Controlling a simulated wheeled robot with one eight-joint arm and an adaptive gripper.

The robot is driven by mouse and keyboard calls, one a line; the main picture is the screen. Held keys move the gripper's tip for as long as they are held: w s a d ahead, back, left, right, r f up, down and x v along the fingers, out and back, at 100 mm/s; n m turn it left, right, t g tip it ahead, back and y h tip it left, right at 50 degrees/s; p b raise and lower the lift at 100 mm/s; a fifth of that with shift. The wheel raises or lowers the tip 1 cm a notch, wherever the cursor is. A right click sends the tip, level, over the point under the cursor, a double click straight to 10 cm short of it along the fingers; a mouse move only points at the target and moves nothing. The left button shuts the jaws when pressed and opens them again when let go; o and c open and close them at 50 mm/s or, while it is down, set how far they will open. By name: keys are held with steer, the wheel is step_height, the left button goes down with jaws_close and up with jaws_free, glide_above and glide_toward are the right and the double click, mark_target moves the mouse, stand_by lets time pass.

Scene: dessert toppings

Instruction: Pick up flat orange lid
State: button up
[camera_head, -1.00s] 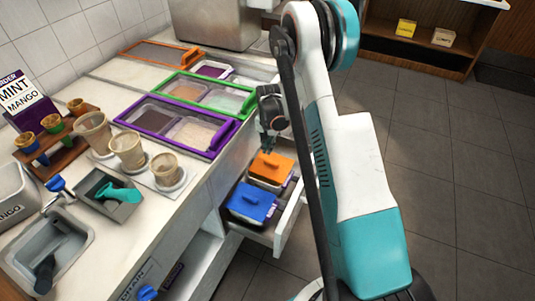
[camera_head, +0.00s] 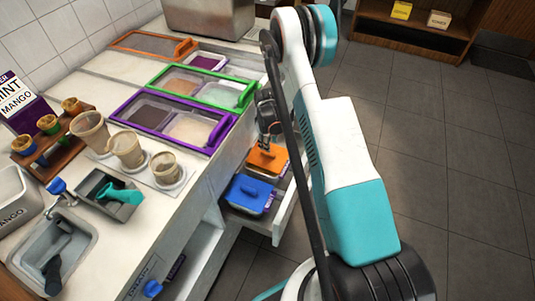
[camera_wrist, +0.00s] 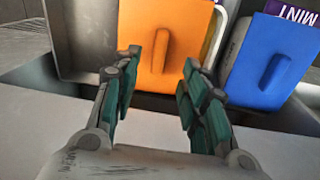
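The flat orange lid (camera_head: 267,159) sits on a container in the open drawer, behind the blue lid in the head view. In the wrist view the orange lid (camera_wrist: 190,30) has a raised bar handle (camera_wrist: 160,47) in its middle. My gripper (camera_wrist: 160,72) is open, with its two green-padded fingers apart on either side of the handle's near end. I cannot tell whether the fingers touch the lid. In the head view my gripper (camera_head: 266,143) is right over the lid and partly hides it.
A blue lid (camera_head: 249,194) on a container lies beside the orange one; it is at the right in the wrist view (camera_wrist: 265,80). The drawer's front wall (camera_head: 287,212) is close by. The counter with framed topping trays (camera_head: 165,133) stands to the left.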

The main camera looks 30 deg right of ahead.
mark_target(268, 155)
steer(key=shift+f+n, duration=0.4)
steer(key=shift+f, duration=0.05)
steer(key=f+b, duration=0.1)
steer(key=f, duration=0.1)
steer(key=f+b, duration=0.1)
steer(key=f, duration=0.1)
steer(key=f+b, duration=0.2)
steer(key=f, duration=0.1)
steer(key=shift+w+d, duration=0.2)
steer(key=shift+w, duration=0.2)
steer(key=shift+r, duration=0.1)
jaws_close()
